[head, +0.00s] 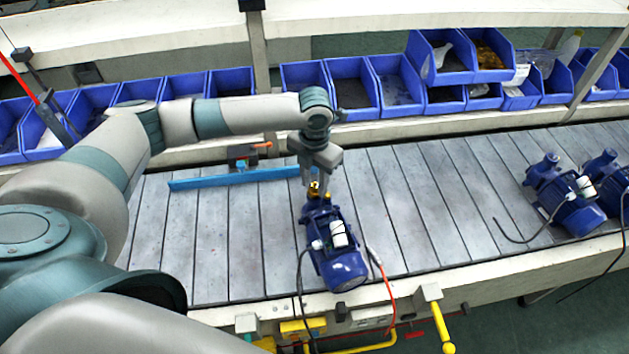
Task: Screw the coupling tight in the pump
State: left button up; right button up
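A blue pump (339,262) lies on the grey slatted conveyor in the middle of the head view. A small brass-coloured coupling (314,187) shows at the pump's far end. My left gripper (315,184) points down right over that end, with its fingers at the coupling. The fingertips are small here and partly merge with the coupling, so I cannot tell whether they are closed on it. How deep the coupling sits in the pump is hidden. My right gripper is not in view.
Two more blue pumps (567,198) stand at the right on the conveyor (440,205). A blue bar (235,178) lies behind my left gripper. Blue bins (350,85) line the back shelf. Cables and a yellow handle (441,325) are at the front edge.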

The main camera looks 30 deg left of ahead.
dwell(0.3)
pick_arm(q)
jog(key=shift+n, duration=1.8)
grip_shut()
jog(key=shift+m, duration=1.8)
